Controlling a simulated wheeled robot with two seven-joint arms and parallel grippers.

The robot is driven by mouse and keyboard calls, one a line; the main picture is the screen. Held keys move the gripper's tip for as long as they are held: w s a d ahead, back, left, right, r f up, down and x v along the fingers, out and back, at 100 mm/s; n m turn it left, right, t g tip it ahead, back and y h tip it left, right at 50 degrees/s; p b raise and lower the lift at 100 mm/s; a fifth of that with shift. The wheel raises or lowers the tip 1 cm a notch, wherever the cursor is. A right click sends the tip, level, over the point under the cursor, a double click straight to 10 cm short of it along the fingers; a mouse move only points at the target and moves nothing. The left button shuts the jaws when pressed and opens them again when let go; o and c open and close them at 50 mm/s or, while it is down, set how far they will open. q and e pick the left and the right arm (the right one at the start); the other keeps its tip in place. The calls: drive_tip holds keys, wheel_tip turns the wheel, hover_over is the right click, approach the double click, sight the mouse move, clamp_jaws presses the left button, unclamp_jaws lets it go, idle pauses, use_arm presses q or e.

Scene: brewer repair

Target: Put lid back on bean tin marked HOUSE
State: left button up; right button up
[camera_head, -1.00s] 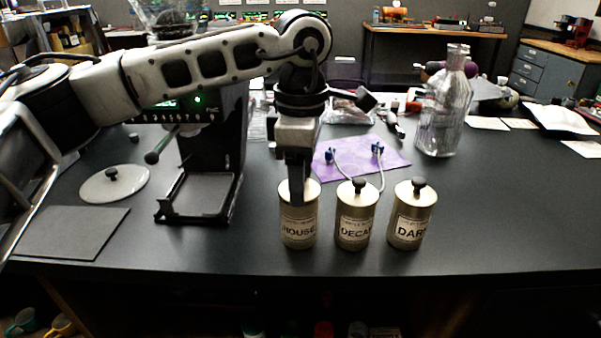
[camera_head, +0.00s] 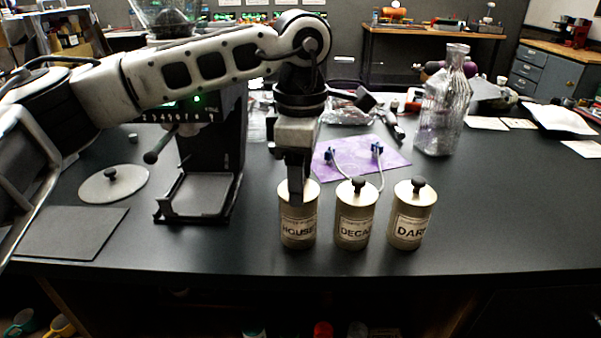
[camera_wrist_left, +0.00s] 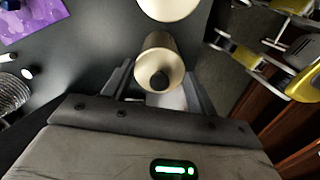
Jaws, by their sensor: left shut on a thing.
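The HOUSE tin (camera_head: 298,228) stands upright on the dark counter, leftmost of three cream tins. My left gripper (camera_head: 296,198) points straight down at its top, one finger overlapping the tin's front. In the left wrist view, a pale lid (camera_wrist_left: 160,68) with a black knob (camera_wrist_left: 160,80) lies between the two fingers, over the tin. The left gripper is shut on this lid. Whether the lid sits fully down on the rim cannot be told, as the gripper hides that edge. My right gripper is not in view.
The DECAF tin (camera_head: 355,222) and DARK tin (camera_head: 411,218), both with knobbed lids, stand close to the right. A brewer (camera_head: 205,190) and a round grey lid (camera_head: 113,186) are on the left.

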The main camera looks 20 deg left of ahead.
use_arm(q)
drive_tip(key=shift+f, duration=0.1)
idle(0.8)
drive_tip(key=o, duration=1.5)
drive_tip(key=shift+r+p, duration=2.35)
drive_tip(key=shift+r, duration=1.2)
clamp_jaws()
